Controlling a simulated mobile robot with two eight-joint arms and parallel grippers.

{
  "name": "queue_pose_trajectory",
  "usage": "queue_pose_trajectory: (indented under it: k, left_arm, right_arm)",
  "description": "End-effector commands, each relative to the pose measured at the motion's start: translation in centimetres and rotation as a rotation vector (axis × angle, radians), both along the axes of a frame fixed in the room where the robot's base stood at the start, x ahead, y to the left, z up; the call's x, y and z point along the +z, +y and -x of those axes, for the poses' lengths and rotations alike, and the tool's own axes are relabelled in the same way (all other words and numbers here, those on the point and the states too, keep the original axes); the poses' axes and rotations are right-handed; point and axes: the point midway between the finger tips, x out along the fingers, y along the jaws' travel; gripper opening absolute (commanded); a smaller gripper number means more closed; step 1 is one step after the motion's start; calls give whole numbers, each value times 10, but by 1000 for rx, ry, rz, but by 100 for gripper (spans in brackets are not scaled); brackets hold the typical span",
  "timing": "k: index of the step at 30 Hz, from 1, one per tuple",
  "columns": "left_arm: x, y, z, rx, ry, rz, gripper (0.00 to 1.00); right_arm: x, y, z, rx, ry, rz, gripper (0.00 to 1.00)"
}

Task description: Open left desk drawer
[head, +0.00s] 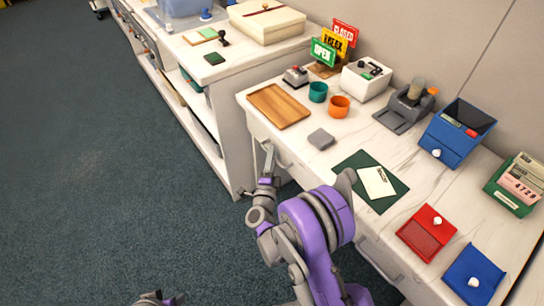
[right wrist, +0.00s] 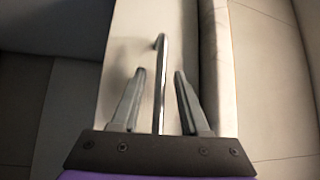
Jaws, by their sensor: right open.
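The left desk drawer (head: 258,128) is a pale front under the marble-look top at the desk's left end. It looks closed. Its metal bar handle (right wrist: 161,90) runs between the fingers of my right gripper (right wrist: 160,72) in the right wrist view. The fingers are open, one on each side of the bar, with gaps showing. In the head view my right gripper (head: 268,160) is at the drawer front, and my purple arm hides part of the desk front. My left gripper is not visible.
The desk top (head: 290,135) holds a wooden tray (head: 278,106), a grey block (head: 321,139), cups and a dark green mat (head: 386,204). Another drawer handle (head: 378,262) is farther right. A white shelf unit (head: 222,150) stands close to the left. The carpet (head: 110,170) is clear.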

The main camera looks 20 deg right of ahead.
Motion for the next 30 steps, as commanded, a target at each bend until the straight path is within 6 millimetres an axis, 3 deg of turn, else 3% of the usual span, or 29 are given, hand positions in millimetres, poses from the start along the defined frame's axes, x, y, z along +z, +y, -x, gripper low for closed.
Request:
queue_pose_trajectory:
  k: [7, 14, 30]
  left_arm:
    - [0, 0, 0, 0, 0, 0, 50]
    - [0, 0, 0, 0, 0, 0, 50]
    - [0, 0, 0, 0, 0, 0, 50]
  right_arm:
    - [0, 0, 0, 0, 0, 0, 43]
    - [0, 0, 0, 1, 0, 0, 1]
    - [0, 0, 0, 1, 1, 1, 0]
